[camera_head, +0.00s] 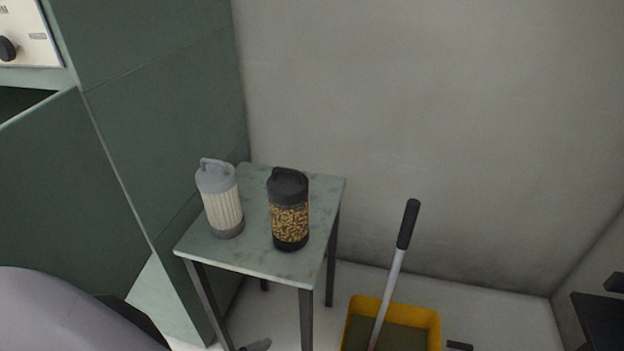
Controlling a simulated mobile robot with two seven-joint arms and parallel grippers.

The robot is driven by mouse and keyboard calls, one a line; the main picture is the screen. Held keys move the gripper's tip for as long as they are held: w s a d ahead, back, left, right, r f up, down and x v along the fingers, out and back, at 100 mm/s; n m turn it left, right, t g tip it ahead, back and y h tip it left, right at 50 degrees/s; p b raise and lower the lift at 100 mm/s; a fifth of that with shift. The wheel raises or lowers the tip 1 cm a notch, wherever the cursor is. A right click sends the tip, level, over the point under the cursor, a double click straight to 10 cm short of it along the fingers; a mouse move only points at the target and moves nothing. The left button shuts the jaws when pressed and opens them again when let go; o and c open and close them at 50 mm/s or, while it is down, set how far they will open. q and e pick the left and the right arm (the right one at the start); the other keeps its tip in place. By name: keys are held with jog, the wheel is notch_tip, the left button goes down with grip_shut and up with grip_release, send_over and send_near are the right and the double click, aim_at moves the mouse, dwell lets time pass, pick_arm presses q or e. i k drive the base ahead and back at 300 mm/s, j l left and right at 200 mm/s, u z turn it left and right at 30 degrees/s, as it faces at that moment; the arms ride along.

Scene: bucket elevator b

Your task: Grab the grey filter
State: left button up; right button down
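The grey filter (223,206) stands upright on the left part of a small table (255,262). It has a grey cap with a loop handle on top, a pale ribbed body and a darker grey base. A black-capped canister (290,222) with yellow-brown pieces inside stands to its right, with a small gap between them. Neither of my grippers can be made out in this view.
A dark green cabinet (170,110) rises beside the table on the left. A grey wall (430,130) is behind. A yellow bin (433,324) with a black-gripped handle (408,224) leaning out of it stands on the floor right of the table. The right rear tabletop is clear.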

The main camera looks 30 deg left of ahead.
aim_at(216, 181)
jog(key=u, duration=1.5)
